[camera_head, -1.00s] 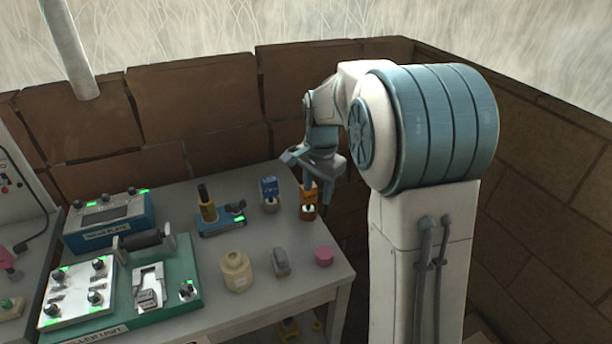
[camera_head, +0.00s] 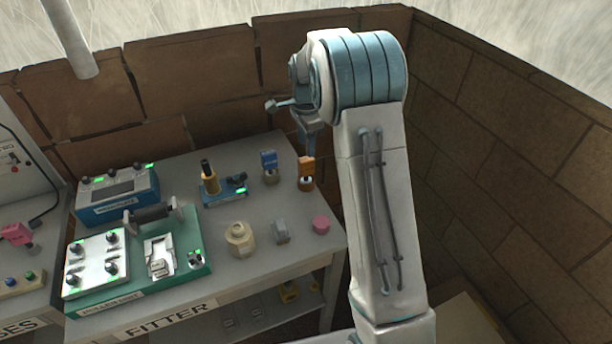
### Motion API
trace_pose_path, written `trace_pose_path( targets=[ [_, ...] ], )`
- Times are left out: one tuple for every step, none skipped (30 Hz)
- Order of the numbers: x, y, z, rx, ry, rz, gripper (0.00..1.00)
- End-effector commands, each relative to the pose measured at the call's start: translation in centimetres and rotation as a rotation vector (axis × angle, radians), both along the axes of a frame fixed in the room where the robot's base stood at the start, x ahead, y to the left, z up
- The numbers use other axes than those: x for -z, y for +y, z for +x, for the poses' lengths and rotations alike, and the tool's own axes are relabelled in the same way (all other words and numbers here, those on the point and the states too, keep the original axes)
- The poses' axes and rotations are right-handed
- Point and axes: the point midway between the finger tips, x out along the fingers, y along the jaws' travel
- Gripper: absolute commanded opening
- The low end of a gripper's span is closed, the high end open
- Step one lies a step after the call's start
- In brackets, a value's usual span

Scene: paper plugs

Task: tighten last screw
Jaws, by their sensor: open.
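A white panel (camera_head: 93,268) on the green fixture (camera_head: 140,297) carries several black knob-like heads at its corners, with small green lights beside some. I cannot tell which is the last screw. An orange-topped tool (camera_head: 306,168) and a blue-topped tool (camera_head: 269,160) stand upright at the table's back right. A yellow and black tool (camera_head: 209,180) stands in a blue, green-lit base. One finger points left and the other hangs down near the orange tool, partly hidden by my arm. I see nothing held.
A blue control box (camera_head: 115,197) stands at the back left. A beige jar (camera_head: 239,239), a grey block (camera_head: 281,232) and a pink cylinder (camera_head: 321,225) stand at the front right of the grey table (camera_head: 215,272). A brick wall (camera_head: 210,75) rises close behind.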

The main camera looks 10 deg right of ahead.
Motion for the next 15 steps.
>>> trace_pose_path(
  targets=[
    [1.1,0.0,0.0,0.000,0.000,0.000,0.44],
    [1.4,0.0,0.0,0.000,0.000,0.000,0.44],
    [1.7,0.0,0.0,0.000,0.000,0.000,0.44],
    [1.9,0.0,0.0,0.000,0.000,0.000,0.44],
    [2.1,0.0,0.0,0.000,0.000,0.000,0.44],
    [2.2,0.0,0.0,-0.001,0.000,0.000,0.44],
    [2.3,0.0,0.0,-0.001,0.000,0.000,0.44],
    [2.3,0.0,0.0,-0.001,0.000,0.000,0.44],
    [2.3,0.0,0.0,-0.001,0.000,0.000,0.44],
    [2.3,0.0,0.0,-0.001,0.000,0.000,0.44],
    [2.2,0.0,0.0,-0.001,0.000,0.000,0.44],
    [2.2,0.0,0.0,-0.001,0.000,0.000,0.44],
    [2.2,0.0,0.0,-0.001,0.000,0.000,0.44],
    [2.2,0.0,0.0,-0.001,0.000,0.000,0.44],
    [2.2,0.0,0.0,-0.001,0.000,0.000,0.44]
  ],
)
